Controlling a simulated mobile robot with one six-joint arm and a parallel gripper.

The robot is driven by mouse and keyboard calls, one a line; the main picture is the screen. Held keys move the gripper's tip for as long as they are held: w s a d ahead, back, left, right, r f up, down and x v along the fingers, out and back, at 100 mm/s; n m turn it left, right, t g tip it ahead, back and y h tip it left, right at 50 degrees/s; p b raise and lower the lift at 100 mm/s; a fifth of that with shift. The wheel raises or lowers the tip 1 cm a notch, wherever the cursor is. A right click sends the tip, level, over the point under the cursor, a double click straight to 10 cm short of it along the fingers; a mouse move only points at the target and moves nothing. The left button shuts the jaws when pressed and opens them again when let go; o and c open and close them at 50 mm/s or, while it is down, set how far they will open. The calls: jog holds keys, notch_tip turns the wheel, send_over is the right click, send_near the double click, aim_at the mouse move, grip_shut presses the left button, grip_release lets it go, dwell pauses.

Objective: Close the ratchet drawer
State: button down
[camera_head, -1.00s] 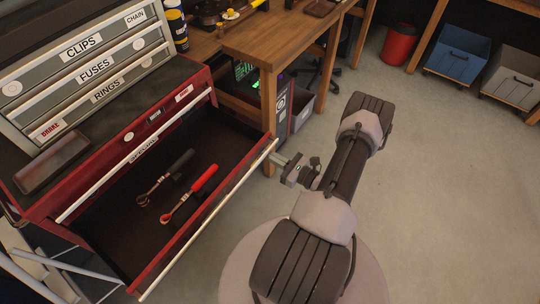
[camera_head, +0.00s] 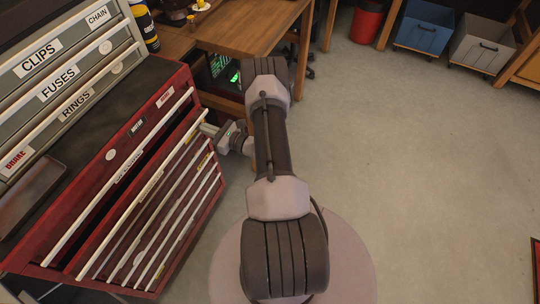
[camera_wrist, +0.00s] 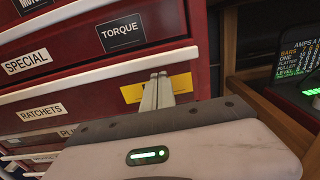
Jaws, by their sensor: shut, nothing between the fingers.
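The ratchet drawer (camera_head: 150,186) is in the red tool chest at left, under the drawer labelled SPECIAL. A narrow dark gap shows behind its pale front rail, so it stands slightly open. The ratchets inside are hidden. In the wrist view the RATCHETS label (camera_wrist: 41,111) is on its front. My gripper (camera_head: 207,129) is shut and empty at the right end of the drawer front. In the wrist view its fingertips (camera_wrist: 158,77) are just under the pale rail, beside a yellow label; I cannot tell if they touch.
A grey cabinet (camera_head: 60,75) and a tray (camera_head: 30,195) stand on the chest top. A wooden bench (camera_head: 250,30) is behind my arm. Blue (camera_head: 425,28) and grey (camera_head: 483,43) bins and a red bucket (camera_head: 367,20) stand at the back.

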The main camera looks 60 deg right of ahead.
aim_at(192, 122)
jog(key=w, duration=0.3)
jog(key=shift+w+a+b, duration=0.1)
jog(key=shift+w+b, duration=0.3)
jog(key=shift+w+r, duration=0.1)
jog(key=shift+r, duration=0.15)
